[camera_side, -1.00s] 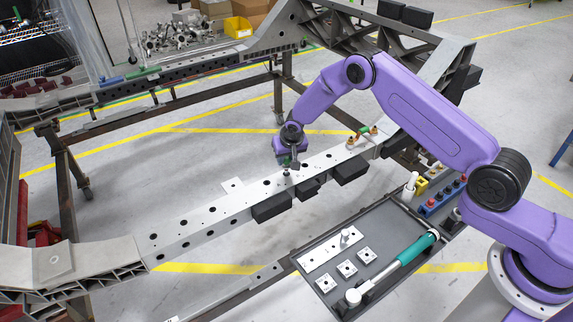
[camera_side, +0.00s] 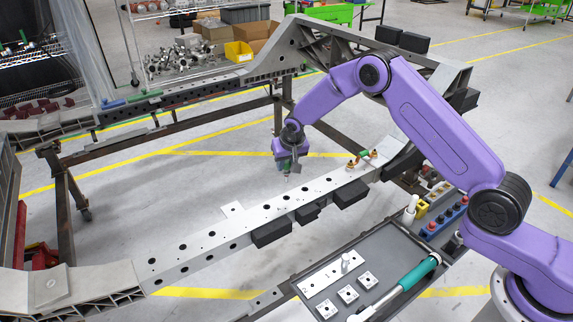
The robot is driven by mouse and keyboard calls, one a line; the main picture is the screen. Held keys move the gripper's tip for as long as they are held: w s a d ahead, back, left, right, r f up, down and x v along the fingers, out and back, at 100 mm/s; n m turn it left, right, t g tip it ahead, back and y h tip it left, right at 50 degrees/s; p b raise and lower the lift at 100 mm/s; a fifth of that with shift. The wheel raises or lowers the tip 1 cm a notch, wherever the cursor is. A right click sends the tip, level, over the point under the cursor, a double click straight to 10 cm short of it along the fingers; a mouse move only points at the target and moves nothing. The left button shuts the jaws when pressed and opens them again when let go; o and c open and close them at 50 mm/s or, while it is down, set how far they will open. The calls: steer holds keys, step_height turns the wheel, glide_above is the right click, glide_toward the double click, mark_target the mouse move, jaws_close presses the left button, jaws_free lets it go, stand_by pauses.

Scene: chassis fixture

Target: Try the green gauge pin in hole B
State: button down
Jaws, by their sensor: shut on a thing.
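My gripper (camera_side: 288,171) hangs pointing down, over or just behind the far edge of the light grey rail (camera_side: 223,238), with a gap between its tip and the rail in the picture. It is shut on a small greenish thing, which appears to be the green gauge pin (camera_side: 287,164); the jaws hide much of it. The rail has several dark round holes along its top face. Letters by the holes are too small to read, so I cannot tell which is hole B.
Brass-coloured fittings and a green piece (camera_side: 363,157) stand on the rail to the right of my gripper. Black blocks (camera_side: 271,233) sit along its near side. A grey tray (camera_side: 379,243) in front holds plates, small square blocks and a teal-handled tool (camera_side: 412,279).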

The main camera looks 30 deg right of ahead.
steer(key=shift+r, duration=2.95)
steer(key=shift+d+f, duration=0.1)
